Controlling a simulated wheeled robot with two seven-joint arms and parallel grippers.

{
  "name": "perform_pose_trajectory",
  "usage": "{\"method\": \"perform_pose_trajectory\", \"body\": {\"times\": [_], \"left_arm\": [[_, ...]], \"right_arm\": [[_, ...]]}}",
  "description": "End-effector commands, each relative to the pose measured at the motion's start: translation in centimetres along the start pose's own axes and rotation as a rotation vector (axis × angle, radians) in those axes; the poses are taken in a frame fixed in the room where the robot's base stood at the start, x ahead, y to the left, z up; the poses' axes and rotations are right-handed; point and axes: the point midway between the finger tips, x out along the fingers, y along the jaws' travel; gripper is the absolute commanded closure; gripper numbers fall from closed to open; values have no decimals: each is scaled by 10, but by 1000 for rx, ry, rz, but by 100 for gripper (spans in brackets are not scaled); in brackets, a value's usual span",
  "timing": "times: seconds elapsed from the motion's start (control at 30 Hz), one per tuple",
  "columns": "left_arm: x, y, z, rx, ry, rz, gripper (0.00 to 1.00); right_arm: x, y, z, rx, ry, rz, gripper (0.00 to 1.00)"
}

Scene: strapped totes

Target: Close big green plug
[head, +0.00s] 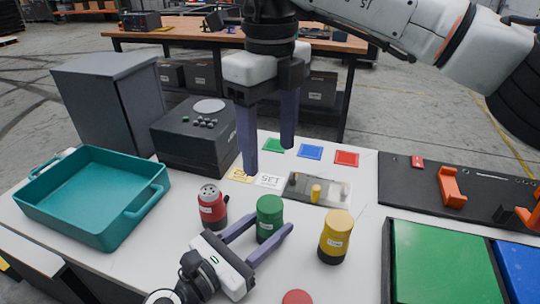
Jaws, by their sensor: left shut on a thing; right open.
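The big green plug (269,216) stands upright on the white table, a green cylinder with a white label. My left gripper (268,229) comes in low from the front, and its purple fingers are shut on the green plug, one on each side. The lower part of the plug is partly hidden by the near finger. My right gripper (268,158) hangs above the back of the table, open and empty, with its fingers pointing down and spread wide.
A red plug (211,210) with a grey top stands left of the green one, and a yellow plug (335,236) stands right. A teal tray (152,203) is at left, a black box (185,153) behind.

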Motion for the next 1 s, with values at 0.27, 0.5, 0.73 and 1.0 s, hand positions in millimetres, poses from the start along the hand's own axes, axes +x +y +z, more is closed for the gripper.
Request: {"method": "perform_pose_trajectory", "body": {"times": [0.27, 0.5, 0.73, 1.0], "left_arm": [[0, 0, 0, 0, 1, 0, 53], [0, 0, 0, 0, 0, 0, 35], [-5, 0, -1, 0, 2, 1, 35], [-52, 0, -3, 1, 5, 0, 35]], "right_arm": [[-1, 0, 0, -1, 0, 0, 38], [0, 0, 0, -1, 0, 0, 38], [0, 0, 0, 0, 0, 0, 38], [6, 0, 0, 0, 0, 0, 38]]}}
